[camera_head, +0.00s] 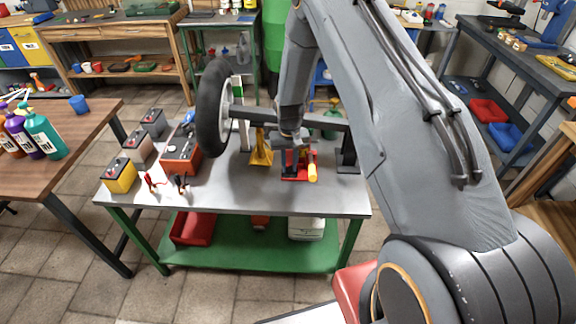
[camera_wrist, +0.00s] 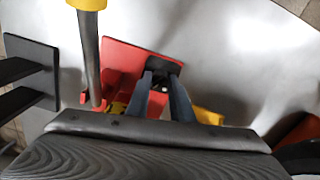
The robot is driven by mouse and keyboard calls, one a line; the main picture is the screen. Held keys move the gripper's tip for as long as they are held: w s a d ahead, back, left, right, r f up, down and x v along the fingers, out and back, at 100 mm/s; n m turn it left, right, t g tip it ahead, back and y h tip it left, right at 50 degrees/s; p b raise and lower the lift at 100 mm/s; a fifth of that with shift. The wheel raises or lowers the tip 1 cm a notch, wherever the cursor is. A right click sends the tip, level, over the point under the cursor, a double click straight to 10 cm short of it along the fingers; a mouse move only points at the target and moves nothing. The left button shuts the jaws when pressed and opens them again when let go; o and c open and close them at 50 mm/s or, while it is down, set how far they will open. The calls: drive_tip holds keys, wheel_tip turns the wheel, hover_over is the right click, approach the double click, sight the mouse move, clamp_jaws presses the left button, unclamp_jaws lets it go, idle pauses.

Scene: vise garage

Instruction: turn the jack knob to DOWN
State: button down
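The red jack (camera_head: 290,178) stands on the grey-topped bench, below the raised axle. Its yellow handle grip (camera_head: 312,172) points toward the front. In the wrist view the jack's red body (camera_wrist: 122,68) lies beneath my gripper (camera_wrist: 161,75), and the yellow grip (camera_wrist: 88,4) with its dark rod is at upper left. My gripper's two fingers are apart and point down at a black part of the jack. A small dark piece shows between the fingertips, perhaps the knob; I cannot tell whether they touch it. No knob marking is readable. In the head view my gripper (camera_head: 291,148) is directly over the jack.
A black wheel (camera_head: 212,107) on the axle stands left of the jack, with a yellow stand (camera_head: 261,150) close by. An orange-red battery box (camera_head: 181,155) and smaller batteries are at the bench's left. The bench front (camera_head: 250,200) is clear.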

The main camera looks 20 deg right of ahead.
drive_tip(key=shift+w+f+m+b, duration=0.1)
drive_tip(key=shift+m+b, duration=0.5)
drive_tip(key=shift+b, duration=0.1)
drive_tip(key=shift+m+b, duration=0.35)
drive_tip(key=shift+m, duration=0.25)
drive_tip(key=c, duration=1.5)
unclamp_jaws()
drive_tip(key=shift+c, duration=0.2)
